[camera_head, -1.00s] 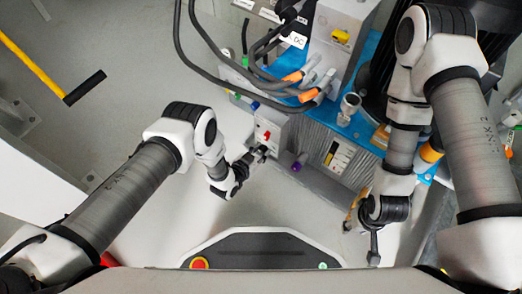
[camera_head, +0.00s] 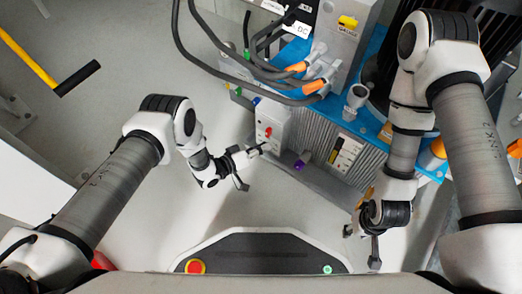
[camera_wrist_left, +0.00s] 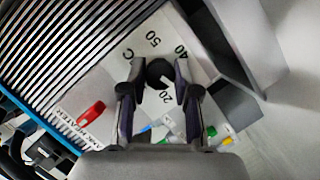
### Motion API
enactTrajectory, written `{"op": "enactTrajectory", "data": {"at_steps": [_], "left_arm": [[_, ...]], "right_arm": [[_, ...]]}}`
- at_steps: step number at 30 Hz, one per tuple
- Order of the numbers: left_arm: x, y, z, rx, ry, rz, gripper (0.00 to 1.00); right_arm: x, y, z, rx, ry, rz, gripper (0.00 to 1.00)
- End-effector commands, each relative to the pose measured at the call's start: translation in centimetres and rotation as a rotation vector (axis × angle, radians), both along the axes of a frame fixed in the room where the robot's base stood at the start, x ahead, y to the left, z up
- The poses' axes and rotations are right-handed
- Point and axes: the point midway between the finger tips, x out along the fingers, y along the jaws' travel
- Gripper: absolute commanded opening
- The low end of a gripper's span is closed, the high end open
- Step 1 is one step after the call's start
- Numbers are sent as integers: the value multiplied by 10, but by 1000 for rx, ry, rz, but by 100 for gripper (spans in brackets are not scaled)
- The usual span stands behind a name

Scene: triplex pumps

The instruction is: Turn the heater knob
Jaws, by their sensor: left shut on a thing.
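The heater knob (camera_wrist_left: 160,72) is black and round in the left wrist view, with dial figures 20, 40 and 50 around it on a pale panel (camera_wrist_left: 203,65). My left gripper (camera_wrist_left: 159,80) has its two fingers on either side of the knob and is shut on it. In the head view my left gripper (camera_head: 258,149) reaches the front of the pale heater box (camera_head: 273,117), and the knob itself cannot be made out. My right gripper (camera_head: 374,255) hangs low at the right, away from the box; its jaw opening is unclear.
A red switch (camera_head: 267,131) sits on the heater box, also seen in the left wrist view (camera_wrist_left: 90,113). A ribbed grey block (camera_head: 318,136) and a purple-ended fitting (camera_head: 301,162) lie to its right. Dark cables (camera_head: 238,68) loop above.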

Motion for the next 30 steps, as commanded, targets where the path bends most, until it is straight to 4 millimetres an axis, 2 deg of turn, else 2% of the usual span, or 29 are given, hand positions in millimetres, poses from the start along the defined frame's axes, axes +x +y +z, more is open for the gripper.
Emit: {"op": "enactTrajectory", "data": {"at_steps": [3,10,29,30], "left_arm": [[1,1,-4,-65,47,1,0],[1,1,-3,-158,115,2,0],[1,1,-1,-201,146,4,0],[1,1,-1,-201,146,4,45]], "right_arm": [[1,0,-10,0,-1,-2,40],[1,0,-18,0,-3,-4,40],[1,-1,-20,0,-3,-5,40],[1,-1,-20,0,-3,-5,40]]}}
